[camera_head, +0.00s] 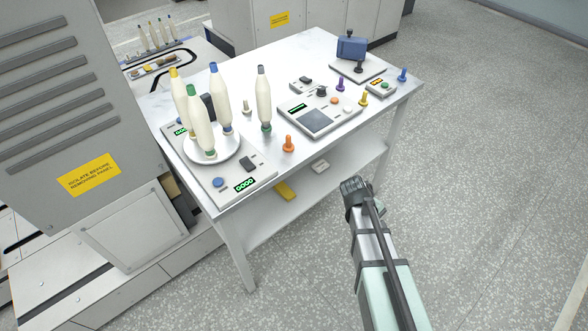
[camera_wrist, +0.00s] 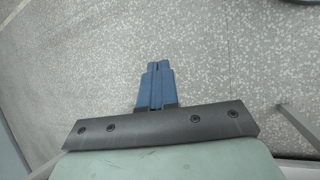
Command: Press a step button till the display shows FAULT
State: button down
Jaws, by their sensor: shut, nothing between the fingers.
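My gripper (camera_wrist: 157,68) is shut and empty in the wrist view, over bare floor. In the head view my arm's end hangs in front of the table, apart from all panels. The left panel has a lit green display (camera_head: 245,185), seemingly digits, with a blue button (camera_head: 217,182) and a black switch (camera_head: 248,163). The middle panel has a small display (camera_head: 297,107), a grey screen (camera_head: 315,121), a black knob (camera_head: 322,91), an orange button (camera_head: 334,101) and a white button (camera_head: 348,110). A small box (camera_head: 381,86) also has a display. I cannot read FAULT anywhere.
The white table (camera_head: 265,69) holds several bobbins, some on a round plate (camera_head: 226,151). Orange (camera_head: 288,144), purple (camera_head: 340,83), yellow (camera_head: 364,98) and blue (camera_head: 402,75) pegs stand about. A blue device (camera_head: 351,47) is at the back. A grey cabinet (camera_head: 70,90) stands left. Floor is clear right.

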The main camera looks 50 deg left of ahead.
aim_at(215, 183)
jog(key=s+a+r+n+t+y, duration=0.1)
jog(key=s+a+r+n+t, duration=0.25)
jog(key=a+r, duration=0.75)
jog(key=s+a+r+n+y, duration=0.1)
jog(key=s+a+r, duration=0.3)
jog(key=s+a, duration=0.2)
jog(key=s+a+r+n+t+y, duration=0.1)
jog(key=s+a+r+n, duration=0.1)
jog(key=s+a+r, duration=0.3)
jog(key=s+a+r+n+t+y, duration=0.1)
jog(key=s+a+r, duration=0.3)
jog(key=s+a, duration=0.3)
jog(key=shift+a+r+n, duration=0.25)
jog(key=shift+r+n, duration=0.1)
jog(key=s+a+r+n+y, duration=0.1)
jog(key=s+a+r, duration=0.1)
jog(key=s, duration=0.4)
jog(key=s+a+r+n+y, duration=0.1)
jog(key=s+a+r, duration=0.1)
jog(key=s+r, duration=0.3)
jog(key=shift+s+a+r+n, duration=0.2)
jog(key=shift+s+a+n, duration=0.15)
jog(key=shift+s, duration=0.7)
jog(key=shift+f, duration=0.1)
jog(key=shift+f, duration=4.3)
jog(key=shift+f, duration=0.1)
jog(key=shift+f, duration=0.35)
